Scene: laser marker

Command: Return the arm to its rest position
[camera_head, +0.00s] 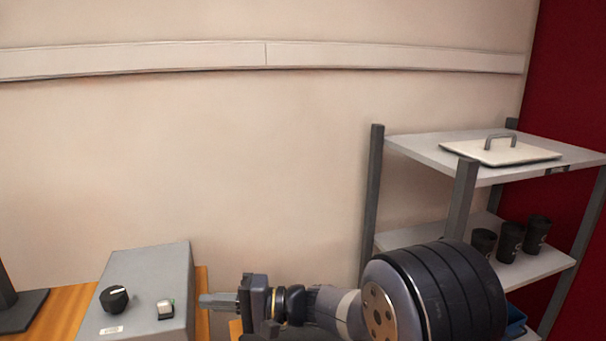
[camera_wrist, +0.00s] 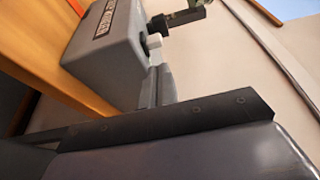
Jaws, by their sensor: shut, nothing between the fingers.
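My gripper (camera_head: 219,300) shows at the bottom centre of the head view, pointing left, with my arm reaching in from the lower right. Its fingers are shut and empty. The fingertips are close to the right side of a grey control box (camera_head: 150,290) with a black knob and a small light-coloured switch. I cannot tell whether they touch it. In the wrist view the shut fingers (camera_wrist: 158,88) appear beyond a dark bracket, and the grey box (camera_wrist: 105,50) lies just past them.
The box stands on a wooden table (camera_head: 62,310). A dark stand (camera_head: 20,312) is at the far left. A beige wall is behind.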

